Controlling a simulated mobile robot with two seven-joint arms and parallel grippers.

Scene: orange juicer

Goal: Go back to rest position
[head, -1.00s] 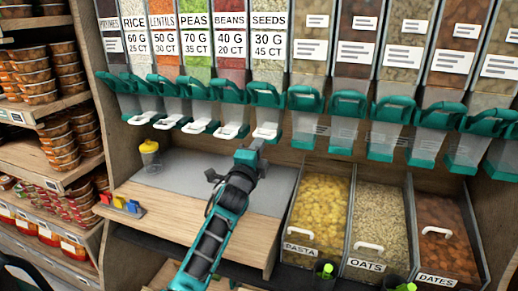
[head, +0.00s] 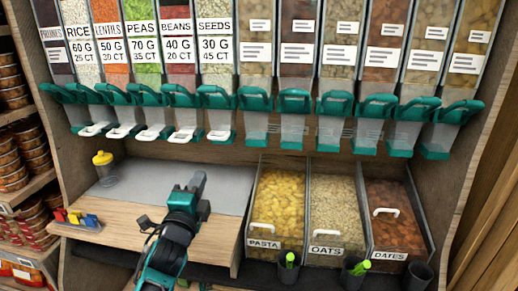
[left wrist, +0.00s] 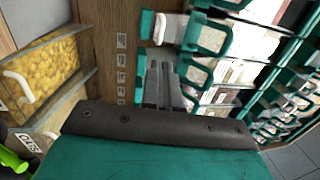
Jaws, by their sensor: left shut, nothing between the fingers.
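My left gripper (head: 198,181) is shut and empty, above the wooden counter (head: 215,238) in front of the dispensers. In the left wrist view its closed fingers (left wrist: 163,75) point toward the dispenser wall, with nothing between them. The seeds dispenser (head: 217,60) and the beans dispenser (head: 179,60) hang above and behind the gripper, apart from it. My right gripper is not in view.
A jar with a yellow lid (head: 104,167) stands on the grey counter top at left. Coloured clips (head: 76,218) sit at the counter's left edge. Bins of pasta (head: 278,205), oats (head: 337,210) and dates (head: 396,215) are to the right. Shelves with packed tubs (head: 12,150) stand at far left.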

